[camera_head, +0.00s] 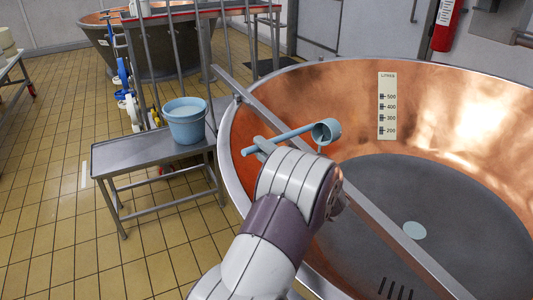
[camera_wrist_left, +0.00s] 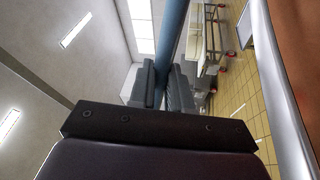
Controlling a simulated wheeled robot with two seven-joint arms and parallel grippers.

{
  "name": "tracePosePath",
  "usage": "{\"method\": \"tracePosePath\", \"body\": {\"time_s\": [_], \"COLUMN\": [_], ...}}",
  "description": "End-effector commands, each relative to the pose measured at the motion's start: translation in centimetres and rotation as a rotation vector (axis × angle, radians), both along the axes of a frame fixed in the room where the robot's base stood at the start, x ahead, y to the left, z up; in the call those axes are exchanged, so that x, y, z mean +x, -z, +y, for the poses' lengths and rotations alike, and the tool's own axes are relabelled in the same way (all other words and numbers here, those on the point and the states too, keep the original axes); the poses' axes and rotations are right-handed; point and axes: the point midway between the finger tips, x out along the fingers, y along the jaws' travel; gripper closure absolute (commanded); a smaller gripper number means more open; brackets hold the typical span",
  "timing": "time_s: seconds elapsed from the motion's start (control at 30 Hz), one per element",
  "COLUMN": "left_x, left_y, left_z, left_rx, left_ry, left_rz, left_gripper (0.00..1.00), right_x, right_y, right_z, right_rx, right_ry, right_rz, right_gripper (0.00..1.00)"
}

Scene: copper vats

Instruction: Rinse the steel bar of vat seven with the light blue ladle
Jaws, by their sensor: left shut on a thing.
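My left gripper (camera_head: 264,146) is shut on the handle of the light blue ladle (camera_head: 290,136), above the near left rim of the large copper vat (camera_head: 455,95). The ladle's cup (camera_head: 326,131) points right, over the inside of the vat, close to the steel bar. A small pale bit shows just under the cup; I cannot tell if it is water. The steel bar (camera_head: 385,222) runs diagonally across the vat; my arm hides its middle. In the left wrist view the blue handle (camera_wrist_left: 171,40) passes between the fingers (camera_wrist_left: 165,88). My right gripper is out of view.
A light blue bucket (camera_head: 185,122) stands on a steel bench (camera_head: 120,162) left of the vat. A volume scale (camera_head: 387,106) is on the vat's inner wall. A pale round spot (camera_head: 414,230) shows on the vat's grey bottom. Another vat (camera_head: 150,55) stands behind a railing.

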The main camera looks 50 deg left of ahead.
Motion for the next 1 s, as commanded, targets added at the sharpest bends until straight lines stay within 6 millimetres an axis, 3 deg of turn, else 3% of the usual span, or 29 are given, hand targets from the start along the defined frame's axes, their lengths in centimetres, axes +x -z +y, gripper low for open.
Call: {"method": "tracePosePath", "body": {"time_s": [0.03, 0.5, 0.7, 1.0], "left_x": [-0.1, -1.0, -1.2, -1.3], "left_y": [1.3, 5.5, 6.1, 6.0], "left_z": [0.0, -0.1, -0.1, -0.1], "left_rx": [0.003, 0.017, 0.022, 0.023], "left_ry": [-0.001, 0.000, 0.000, 0.000], "left_rz": [-0.021, -0.225, -0.277, -0.293], "left_gripper": [1.00, 1.00, 1.00, 1.00], "right_x": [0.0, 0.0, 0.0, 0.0], "right_y": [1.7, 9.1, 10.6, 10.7], "right_z": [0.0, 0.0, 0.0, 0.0], "right_rx": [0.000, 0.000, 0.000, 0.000], "right_ry": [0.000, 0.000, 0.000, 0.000], "right_rz": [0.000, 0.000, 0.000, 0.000], "right_gripper": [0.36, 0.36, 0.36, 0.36]}}
